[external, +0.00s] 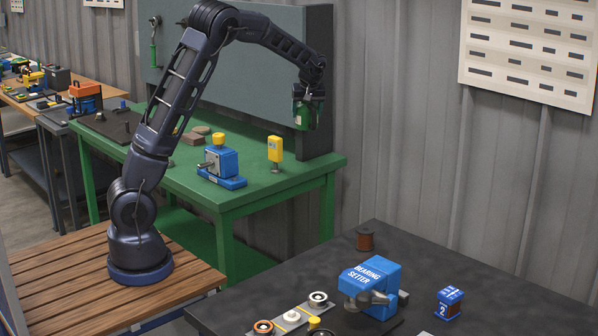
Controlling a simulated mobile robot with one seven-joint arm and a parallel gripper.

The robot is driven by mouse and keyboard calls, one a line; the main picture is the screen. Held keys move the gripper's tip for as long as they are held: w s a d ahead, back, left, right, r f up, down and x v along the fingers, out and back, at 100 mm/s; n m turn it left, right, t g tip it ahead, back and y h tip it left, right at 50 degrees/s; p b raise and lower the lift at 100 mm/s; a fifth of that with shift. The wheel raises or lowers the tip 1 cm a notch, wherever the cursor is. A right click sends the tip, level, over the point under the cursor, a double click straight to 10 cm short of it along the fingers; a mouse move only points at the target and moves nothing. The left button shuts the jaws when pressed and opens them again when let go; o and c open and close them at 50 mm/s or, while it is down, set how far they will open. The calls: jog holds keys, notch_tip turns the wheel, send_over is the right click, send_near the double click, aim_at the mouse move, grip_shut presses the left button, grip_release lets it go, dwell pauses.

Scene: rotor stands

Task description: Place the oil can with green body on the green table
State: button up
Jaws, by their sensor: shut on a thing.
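The green-bodied oil can (302,119) is in my gripper (308,100), upright as far as I can see. My gripper is shut on it, and its dark fingers hide the upper part of the can. The can is held in the air, in front of the right end of the grey-green back panel. The green table (290,177) stands below, with its right end beneath the can. I cannot tell exactly how high above the tabletop the can is.
On the green table are a blue device with a yellow top (221,163), a yellow-headed tool on a stand (275,153) and brown blocks (192,138). The table's right front is clear. A dark table (420,262) in front holds a blue bearing setter (371,283).

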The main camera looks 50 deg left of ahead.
jog(key=s+a+n+g, duration=0.1)
jog(key=s+a+n, duration=0.1)
jog(key=a, duration=1.1)
jog(key=s+a+n, duration=0.1)
jog(key=s+a, duration=0.1)
jog(key=a, duration=1.2)
jog(key=s+a+n, duration=0.1)
jog(key=s+a, duration=0.3)
jog(key=a, duration=0.4)
jog(key=s+a+g, duration=0.1)
jog(key=s+a, duration=0.3)
jog(key=a, duration=0.3)
jog(key=s+a+n, duration=0.1)
jog(key=s+a, duration=0.3)
jog(key=a, duration=0.4)
jog(key=shift+y, duration=0.4)
jog(key=f, duration=1.9)
jog(key=shift+s+f, duration=0.2)
jog(key=shift+f, duration=0.15)
jog(key=shift+f, duration=0.1)
jog(key=o, duration=1.2)
